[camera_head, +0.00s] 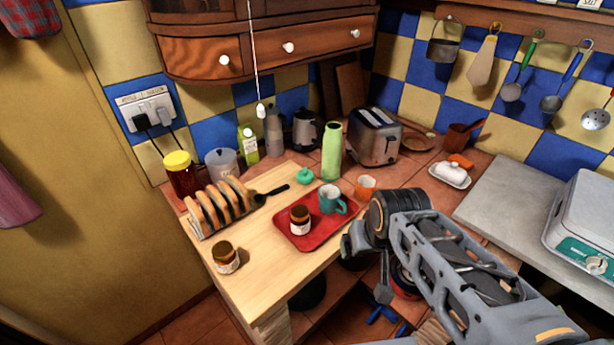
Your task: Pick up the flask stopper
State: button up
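A small rounded teal piece (304,176), which looks like the flask stopper, sits on the wooden counter behind the red tray. A tall light green flask (331,152) stands upright to its right. My gripper (358,250) is in front of the tray's right side, by the counter's front edge, apart from the stopper. My arm's own links hide part of the gripper, and its fingers are too unclear to show whether they are open.
The red tray (332,229) holds a teal mug (331,201) and a brown jar (300,222). An orange cup (365,188) stands near my wrist. A pull cord hangs from above behind the counter.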

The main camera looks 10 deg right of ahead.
aim_at(304, 177)
jog(key=u, duration=1.95)
jog(key=k, duration=0.95)
jog(key=z, duration=0.95)
jog(key=i, duration=1)
